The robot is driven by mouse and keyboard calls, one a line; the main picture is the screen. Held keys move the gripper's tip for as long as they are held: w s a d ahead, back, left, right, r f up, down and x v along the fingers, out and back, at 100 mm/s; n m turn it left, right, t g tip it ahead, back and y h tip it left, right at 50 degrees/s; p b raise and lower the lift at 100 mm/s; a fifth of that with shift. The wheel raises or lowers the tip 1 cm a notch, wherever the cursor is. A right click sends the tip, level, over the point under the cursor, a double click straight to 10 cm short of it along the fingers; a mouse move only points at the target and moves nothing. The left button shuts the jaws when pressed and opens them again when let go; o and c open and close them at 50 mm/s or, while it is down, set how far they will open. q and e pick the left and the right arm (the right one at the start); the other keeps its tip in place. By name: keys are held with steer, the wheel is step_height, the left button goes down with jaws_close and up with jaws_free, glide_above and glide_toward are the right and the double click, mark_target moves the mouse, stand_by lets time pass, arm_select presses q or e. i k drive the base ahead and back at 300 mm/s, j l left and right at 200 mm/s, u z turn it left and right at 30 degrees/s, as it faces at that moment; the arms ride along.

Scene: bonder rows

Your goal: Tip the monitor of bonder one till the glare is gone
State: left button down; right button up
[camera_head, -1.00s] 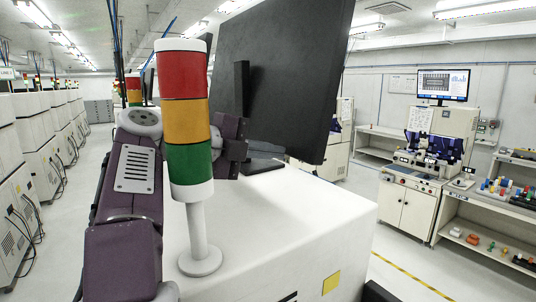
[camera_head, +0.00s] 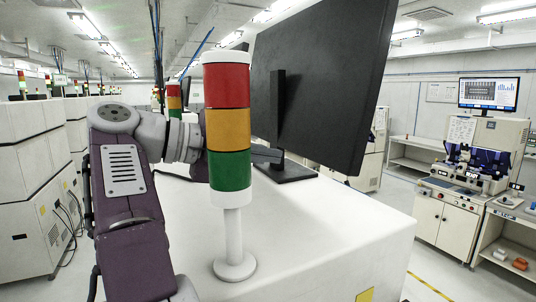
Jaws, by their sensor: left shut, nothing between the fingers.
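A large black monitor (camera_head: 335,85), seen from behind, stands tilted on a dark stand (camera_head: 278,112) and foot on top of the near white machine (camera_head: 330,225). Its screen faces away, so any glare is hidden. A red, amber and green signal tower (camera_head: 228,130) stands upright in front of it. My left arm comes in from the left and passes behind the tower, which hides much of the wrist. The left gripper (camera_head: 266,156) pokes out right of the tower, shut and empty, near the stand's lower part; I cannot tell if they touch. My right gripper is out of view.
A bonder (camera_head: 470,170) with a lit screen (camera_head: 488,94) stands at the right, next to shelves with small parts. A row of white machines (camera_head: 30,180) lines the left. A clear floor aisle with a yellow line (camera_head: 428,286) lies right of the near machine.

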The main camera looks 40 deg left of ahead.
mark_target(333, 55)
steer(key=k+j, duration=0.5)
steer(key=k, duration=0.15)
steer(key=k+j, duration=0.55)
steer(key=k, duration=0.15)
